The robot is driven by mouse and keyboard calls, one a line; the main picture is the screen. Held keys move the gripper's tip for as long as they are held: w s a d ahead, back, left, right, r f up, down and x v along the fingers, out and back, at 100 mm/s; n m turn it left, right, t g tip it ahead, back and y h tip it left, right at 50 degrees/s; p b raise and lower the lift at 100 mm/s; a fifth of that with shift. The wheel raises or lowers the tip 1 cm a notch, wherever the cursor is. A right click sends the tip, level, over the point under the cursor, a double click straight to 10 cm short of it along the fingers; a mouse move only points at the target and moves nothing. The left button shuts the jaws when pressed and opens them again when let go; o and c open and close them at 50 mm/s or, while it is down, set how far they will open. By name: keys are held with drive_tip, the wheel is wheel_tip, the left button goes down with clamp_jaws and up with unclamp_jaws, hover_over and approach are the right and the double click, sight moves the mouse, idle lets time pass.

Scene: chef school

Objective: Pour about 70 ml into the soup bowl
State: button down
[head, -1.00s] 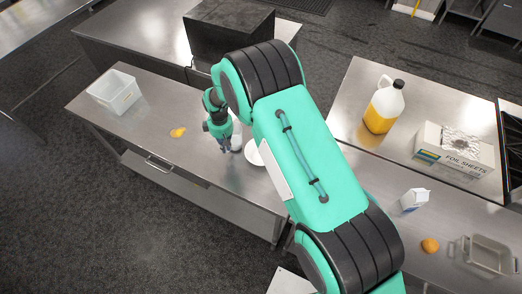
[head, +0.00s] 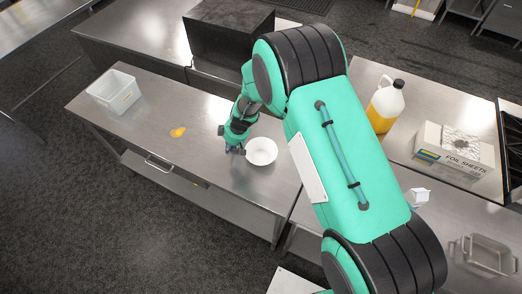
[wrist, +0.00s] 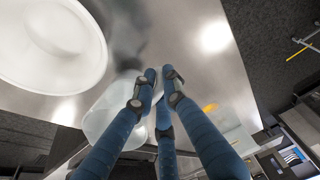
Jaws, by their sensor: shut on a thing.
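The soup bowl, a round white bowl (head: 261,151), sits on the steel counter (head: 205,165). It also fills the upper left of the wrist view (wrist: 50,42), and I see no liquid in it. My gripper (head: 234,148) is just left of the bowl in the head view. In the wrist view my blue fingers (wrist: 160,82) are shut on a translucent cup-like vessel (wrist: 103,112), partly hidden behind the fingers. Its contents and exact tilt cannot be made out. The vessel is beside the bowl in the wrist view.
A yellow-orange patch or small item (head: 178,132) lies left of my gripper. A black box (head: 230,32) is behind.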

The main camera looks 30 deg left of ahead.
drive_tip(key=shift+w+d+y+b, duration=0.1)
drive_tip(key=shift+w+y+b, duration=0.15)
drive_tip(key=shift+b, duration=0.55)
drive_tip(key=d+y+b, duration=0.1)
drive_tip(key=y+b, duration=0.1)
drive_tip(key=b, duration=0.7)
drive_tip(key=d+r+y+b, duration=0.1)
drive_tip(key=y+b, duration=0.2)
drive_tip(key=b, duration=0.7)
drive_tip(key=d+r+y+b, duration=0.1)
drive_tip(key=d+y+b, duration=0.1)
drive_tip(key=b, duration=0.7)
drive_tip(key=shift+s+n+y+b, duration=0.15)
drive_tip(key=shift+n+y+b, duration=0.2)
drive_tip(key=shift+y, duration=0.4)
drive_tip(key=shift+d+f+y+b, duration=0.2)
drive_tip(key=shift+f+y+b, duration=0.25)
drive_tip(key=shift+y+b, duration=0.5)
